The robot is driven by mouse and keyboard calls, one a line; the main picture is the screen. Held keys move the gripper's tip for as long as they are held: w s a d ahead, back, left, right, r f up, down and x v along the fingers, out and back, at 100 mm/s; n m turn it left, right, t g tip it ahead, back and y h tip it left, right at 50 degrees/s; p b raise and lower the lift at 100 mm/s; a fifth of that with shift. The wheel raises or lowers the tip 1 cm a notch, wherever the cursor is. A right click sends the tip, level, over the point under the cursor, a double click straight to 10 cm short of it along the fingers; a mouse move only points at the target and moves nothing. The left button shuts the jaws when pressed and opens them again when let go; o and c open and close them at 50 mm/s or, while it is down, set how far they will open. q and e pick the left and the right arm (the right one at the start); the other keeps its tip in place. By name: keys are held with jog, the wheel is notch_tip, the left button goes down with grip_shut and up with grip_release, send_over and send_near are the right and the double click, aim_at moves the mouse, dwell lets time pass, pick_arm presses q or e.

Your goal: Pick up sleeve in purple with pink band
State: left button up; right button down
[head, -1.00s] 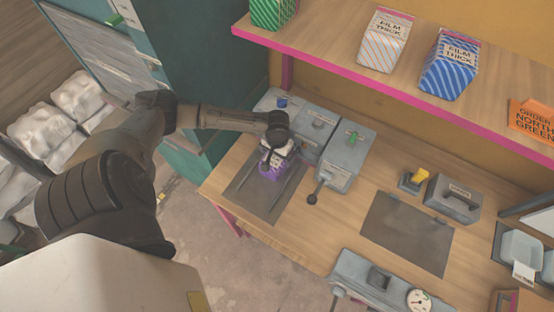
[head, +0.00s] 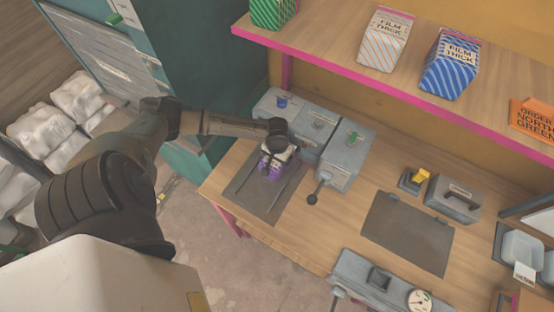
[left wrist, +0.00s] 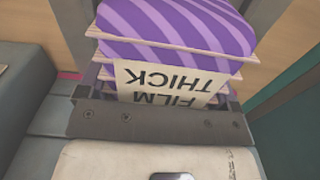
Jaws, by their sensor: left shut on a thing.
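The purple sleeve (head: 270,172) stands on the dark mat at the left of the bench. In the left wrist view the sleeve (left wrist: 175,30) shows purple stripes and a cream label reading "FILM THICK", upside down there. I cannot make out a pink band clearly. My left gripper (head: 276,158) reaches down over the sleeve from above and is shut on it. In the left wrist view my left gripper (left wrist: 165,95) has its fingers on either side of the sleeve. Whether the sleeve touches the mat is hard to tell. My right gripper is not in view.
Grey lever machines (head: 343,158) stand close right of and behind the sleeve. The dark mat (head: 245,196) has bare room in front. A second mat (head: 408,235) lies empty to the right. A shelf (head: 330,48) with striped sleeves overhangs the bench's back.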

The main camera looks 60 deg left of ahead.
pick_arm(q)
jog(key=shift+c, duration=0.9)
jog(key=shift+r, duration=0.1)
